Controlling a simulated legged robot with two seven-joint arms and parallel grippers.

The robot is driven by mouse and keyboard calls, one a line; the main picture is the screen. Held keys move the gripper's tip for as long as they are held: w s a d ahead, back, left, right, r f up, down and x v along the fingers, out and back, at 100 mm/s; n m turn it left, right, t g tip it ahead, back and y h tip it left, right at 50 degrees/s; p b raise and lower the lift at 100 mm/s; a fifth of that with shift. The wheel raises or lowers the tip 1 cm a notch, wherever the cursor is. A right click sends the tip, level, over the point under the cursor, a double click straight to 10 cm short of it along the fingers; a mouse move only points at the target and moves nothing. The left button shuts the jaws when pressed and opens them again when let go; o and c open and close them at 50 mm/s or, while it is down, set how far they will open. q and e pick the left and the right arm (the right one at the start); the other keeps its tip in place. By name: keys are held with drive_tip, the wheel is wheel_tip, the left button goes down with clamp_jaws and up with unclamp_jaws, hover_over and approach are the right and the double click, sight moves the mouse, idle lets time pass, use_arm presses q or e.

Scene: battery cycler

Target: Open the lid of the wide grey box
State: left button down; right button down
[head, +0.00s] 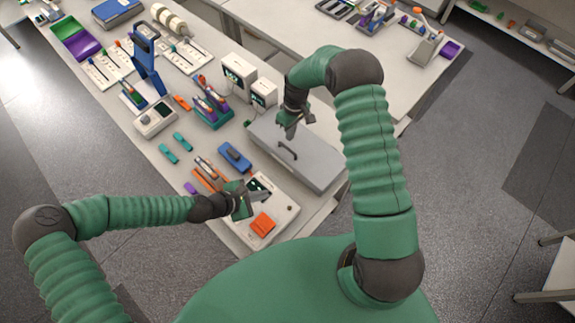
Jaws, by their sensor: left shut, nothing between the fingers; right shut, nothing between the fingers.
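The wide grey box (318,160) sits on the bench near its right edge, with its lid down flat. A dark handle (287,150) stands on the lid's left part. My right gripper (289,132) is shut and empty, pointing down close to the box's far left side, just beyond the handle. I cannot tell whether it touches the lid. My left gripper (262,196) is shut and empty, at or over a white device (280,215) with an orange part, in front of the box.
A grey floor (480,210) lies right of the bench.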

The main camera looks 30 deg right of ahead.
use_arm(q)
drive_tip(key=w+d+n+t+h, duration=0.2)
drive_tip(key=w+d+n, duration=0.2)
drive_tip(key=d+n, duration=0.15)
use_arm(e)
drive_tip(key=shift+w+f, duration=0.1)
use_arm(q)
drive_tip(key=n, duration=0.2)
approach(296, 162)
drive_tip(key=shift+m, duration=0.25)
drive_tip(key=x, duration=0.5)
drive_tip(key=shift+f, duration=0.15)
use_arm(e)
drive_tip(key=shift+d, duration=0.15)
use_arm(q)
drive_tip(key=shift+s, duration=0.1)
use_arm(e)
drive_tip(key=shift+a, duration=0.2)
drive_tip(key=c, duration=1.5)
unclamp_jaws()
drive_tip(key=shift+d+r, duration=0.1)
drive_tip(key=shift+r, duration=0.1)
